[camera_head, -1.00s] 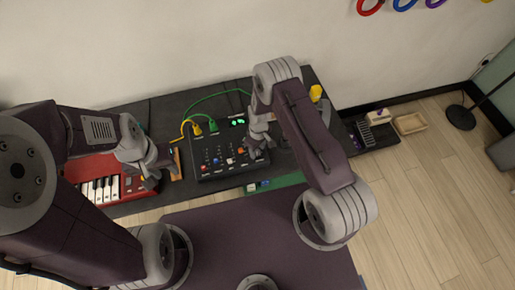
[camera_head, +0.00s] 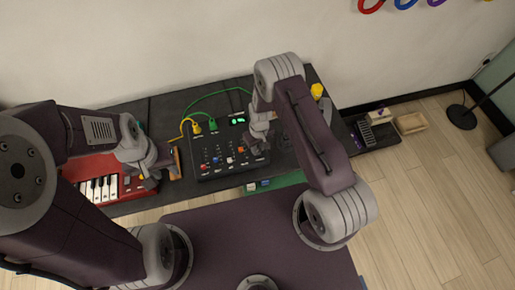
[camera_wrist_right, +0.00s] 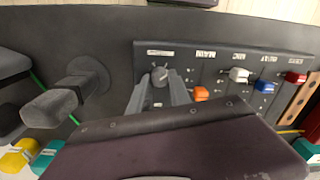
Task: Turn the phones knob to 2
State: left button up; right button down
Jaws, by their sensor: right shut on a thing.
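The black mixer (camera_head: 205,172) lies on the dark table in the head view, with colored faders and a green display. In the right wrist view a dark round knob (camera_wrist_right: 160,75) sits at the left end of its panel (camera_wrist_right: 217,58), under a small label too blurred to read. My right gripper (camera_wrist_right: 160,82) is shut on this knob, one finger on each side. In the head view my right gripper (camera_head: 257,145) hides the knob; its pointer setting is not clear. My left gripper (camera_head: 153,175) is over the red keyboard (camera_head: 95,170), apart from the mixer; its opening is unclear.
Yellow (camera_head: 196,128) and green (camera_head: 211,125) plugs with cables stand at the mixer's back edge. Orange (camera_wrist_right: 201,94), white (camera_wrist_right: 239,75), blue (camera_wrist_right: 264,87) and red (camera_wrist_right: 295,78) fader caps are beside the knob. A yellow object (camera_head: 317,91) stands at the table's right end.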

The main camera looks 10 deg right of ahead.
aim_at(259, 150)
jog(key=m, duration=0.3)
jog(key=shift+m+b, duration=0.3)
jog(key=m, duration=0.4)
jog(key=shift+s+d, duration=0.1)
jog(key=shift+s, duration=0.05)
jog(key=shift+m, duration=0.4)
jog(key=c, duration=1.2)
grip_release()
jog(key=shift+r, duration=0.1)
jog(key=shift+r, duration=0.35)
notch_tip(259, 150, up, 8)
jog(key=b, duration=0.1)
